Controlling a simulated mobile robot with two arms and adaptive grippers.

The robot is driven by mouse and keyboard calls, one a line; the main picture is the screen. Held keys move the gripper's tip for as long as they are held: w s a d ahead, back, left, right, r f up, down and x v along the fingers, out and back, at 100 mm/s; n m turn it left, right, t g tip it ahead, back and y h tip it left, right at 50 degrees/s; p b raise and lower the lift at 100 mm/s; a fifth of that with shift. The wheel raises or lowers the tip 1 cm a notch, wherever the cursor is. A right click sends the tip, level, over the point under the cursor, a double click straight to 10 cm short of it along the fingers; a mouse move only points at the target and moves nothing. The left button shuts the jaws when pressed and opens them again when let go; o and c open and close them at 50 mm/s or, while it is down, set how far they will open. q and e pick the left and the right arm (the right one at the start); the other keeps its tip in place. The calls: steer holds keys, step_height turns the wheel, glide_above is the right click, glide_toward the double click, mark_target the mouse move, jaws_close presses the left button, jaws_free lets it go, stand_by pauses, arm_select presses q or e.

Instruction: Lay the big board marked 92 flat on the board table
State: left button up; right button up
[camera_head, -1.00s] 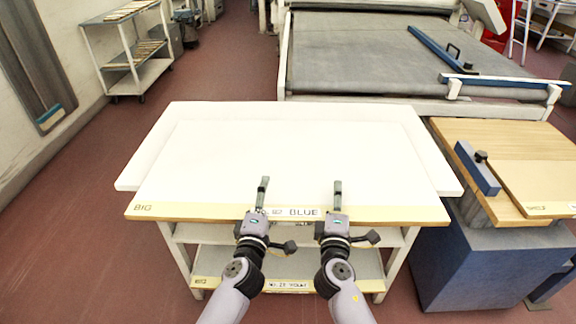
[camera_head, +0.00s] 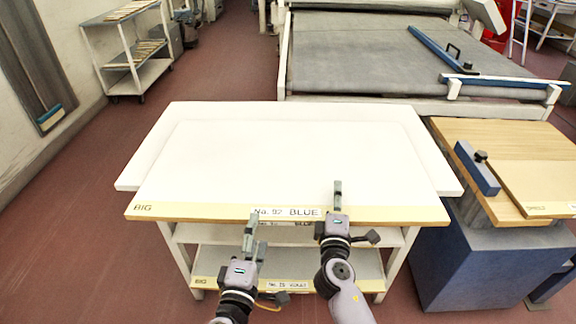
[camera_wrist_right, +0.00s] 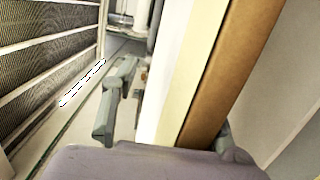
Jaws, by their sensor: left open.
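The big board (camera_head: 290,165) is a wide white sheet with a tan front edge marked "BIG" and "No. 92 BLUE". It lies over the white board table (camera_head: 150,165), its front edge jutting past the table top toward me. It looks about level; I cannot tell whether it rests fully on the top. My left gripper (camera_head: 256,236) is open and empty, just in front of and below the front edge. My right gripper (camera_head: 337,200) is at the front edge, right of the label. In the right wrist view its fingers straddle the board's edge (camera_wrist_right: 205,80); their grip is unclear.
Another big board (camera_head: 225,283) lies on the table's lower shelf. A wooden-topped blue cabinet (camera_head: 465,265) stands close at the right, with a blue bar on it. The tunnel's grey bed (camera_head: 350,50) is behind the table. A shelf trolley (camera_head: 125,60) stands back left; floor at left is clear.

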steer(key=o, duration=0.9)
steer(key=shift+r, duration=0.1)
steer(key=shift+s, duration=0.1)
steer(key=s, duration=0.4)
steer(key=s+a, duration=0.1)
steer(key=s, duration=0.6)
steer(key=shift+s+a, duration=0.3)
steer(key=shift+s, duration=0.1)
arm_select(q)
steer(key=c, duration=0.4)
steer(key=shift+f, duration=0.15)
arm_select(e)
steer(key=shift+f, duration=0.3)
